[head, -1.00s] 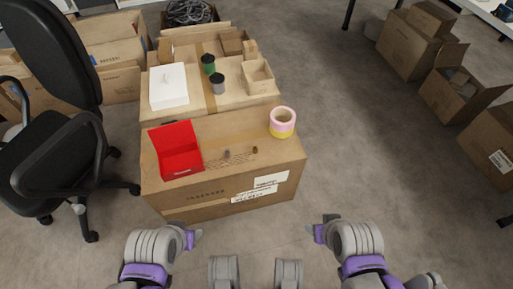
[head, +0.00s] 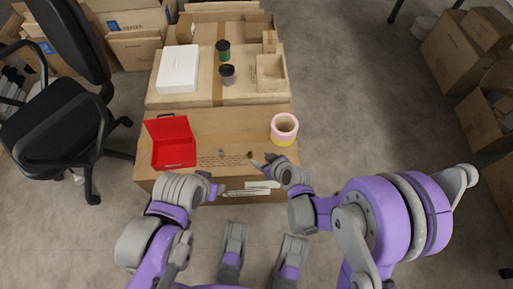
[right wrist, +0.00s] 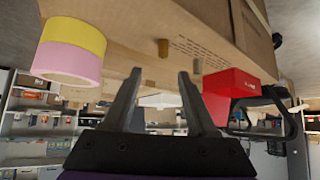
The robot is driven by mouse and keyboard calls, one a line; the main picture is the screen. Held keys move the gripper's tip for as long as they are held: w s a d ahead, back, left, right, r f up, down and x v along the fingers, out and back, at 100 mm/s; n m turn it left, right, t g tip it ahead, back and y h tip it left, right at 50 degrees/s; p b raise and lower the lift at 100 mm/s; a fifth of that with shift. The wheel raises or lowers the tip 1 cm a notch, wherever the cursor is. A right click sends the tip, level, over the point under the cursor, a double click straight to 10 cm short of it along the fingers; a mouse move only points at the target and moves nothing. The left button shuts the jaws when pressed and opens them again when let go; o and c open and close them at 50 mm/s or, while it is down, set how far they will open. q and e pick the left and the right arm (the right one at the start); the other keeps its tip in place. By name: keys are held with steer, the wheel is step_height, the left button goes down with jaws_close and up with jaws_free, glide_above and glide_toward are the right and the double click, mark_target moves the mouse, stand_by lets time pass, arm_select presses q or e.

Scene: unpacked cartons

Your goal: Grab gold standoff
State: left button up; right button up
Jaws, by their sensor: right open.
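The small gold standoff (head: 250,154) stands on the near carton's top; it also shows in the right wrist view (right wrist: 163,48), between and beyond my fingertips. My right gripper (head: 262,161) is open and empty, just right of the gold standoff in the head view, apart from it; its two fingers show in the right wrist view (right wrist: 160,74). A small grey standoff (head: 221,153) stands to the left. My left gripper (head: 216,190) is at the carton's front edge; its jaw opening is not clear.
A pink and yellow tape stack (head: 284,129) stands close behind the right gripper. A red open box (head: 174,150) is on the left of the carton (head: 205,120). Behind are a white box (head: 179,69) and two lidded cups. The carton top between is clear.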

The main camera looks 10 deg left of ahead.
mark_target(250, 153)
steer(key=b+x, duration=0.1)
steer(key=x, duration=0.4)
steer(key=shift+s+a, duration=0.1)
steer(key=shift+s, duration=0.05)
steer(key=b+x, duration=0.1)
steer(key=x, duration=0.4)
steer(key=shift+a+f+b, duration=0.25)
steer(key=shift+a+b, duration=0.05)
jaws_close()
